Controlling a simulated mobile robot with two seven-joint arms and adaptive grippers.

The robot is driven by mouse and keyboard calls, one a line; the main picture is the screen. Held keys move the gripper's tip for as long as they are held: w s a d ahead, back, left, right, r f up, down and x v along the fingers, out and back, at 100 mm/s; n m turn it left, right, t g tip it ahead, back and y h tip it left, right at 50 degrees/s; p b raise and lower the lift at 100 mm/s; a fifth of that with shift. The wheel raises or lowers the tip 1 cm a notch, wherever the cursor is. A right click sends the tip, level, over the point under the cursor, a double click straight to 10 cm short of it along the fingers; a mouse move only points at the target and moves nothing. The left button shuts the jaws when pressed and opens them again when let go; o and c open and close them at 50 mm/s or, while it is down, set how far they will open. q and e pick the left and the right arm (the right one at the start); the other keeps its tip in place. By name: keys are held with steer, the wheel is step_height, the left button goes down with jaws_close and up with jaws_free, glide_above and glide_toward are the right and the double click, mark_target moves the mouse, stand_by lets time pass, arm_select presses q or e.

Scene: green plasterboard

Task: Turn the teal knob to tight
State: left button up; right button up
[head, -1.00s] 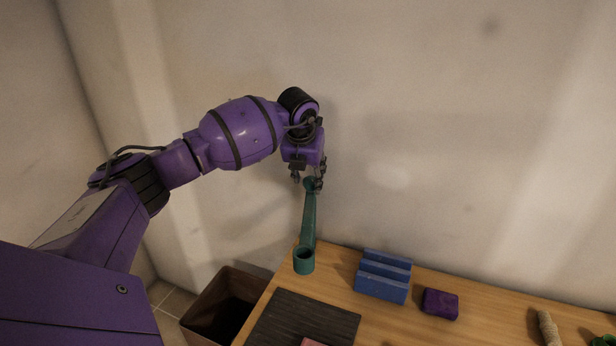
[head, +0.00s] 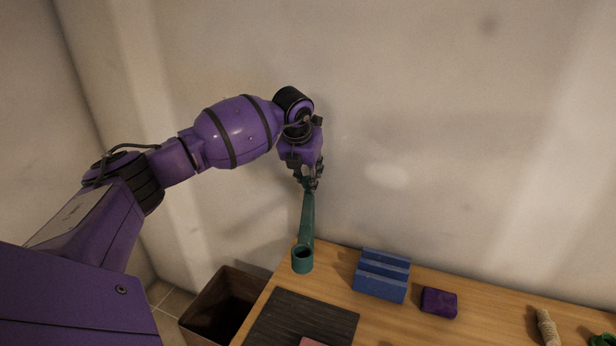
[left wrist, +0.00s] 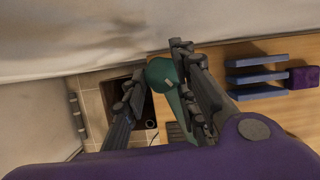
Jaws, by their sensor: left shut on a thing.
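The teal knob (left wrist: 162,72) shows in the left wrist view as a round teal head between my left gripper's (left wrist: 160,78) two dark fingers. In the head view a teal stem (head: 307,218) rises from a round, hollow teal part (head: 302,262) at the table's back left corner. My left gripper (head: 308,181) is at the stem's top and shut on the knob there, mostly hiding it. I cannot read any mark for tight. My right gripper is not in view.
A blue ridged block (head: 382,275) and a purple block (head: 439,302) are on the wooden table (head: 480,305), right of the stem. A dark ribbed mat (head: 302,322) lies in front. A brown bin (head: 228,285) stands left of the table. The wall (head: 450,130) is close behind.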

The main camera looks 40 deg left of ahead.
arm_select(q)
steer(key=m, duration=0.2)
steer(key=a+m+h, duration=0.1)
steer(key=m, duration=0.1)
steer(key=shift+w+r+b, duration=0.1)
steer(key=shift+b, duration=0.25)
steer(key=m, duration=0.1)
steer(key=m+h, duration=0.1)
steer(key=m, duration=0.1)
steer(key=shift+w+a+r+b, duration=0.15)
steer(key=shift+w+r+b, duration=0.05)
steer(key=shift+b, duration=0.2)
jaws_close()
steer(key=shift+r+m+h, duration=0.1)
steer(key=shift+m+h, duration=0.2)
steer(key=shift+r, duration=0.15)
steer(key=o, duration=1)
jaws_free()
steer(key=shift+f, duration=0.2)
steer(key=shift+d+f, duration=0.2)
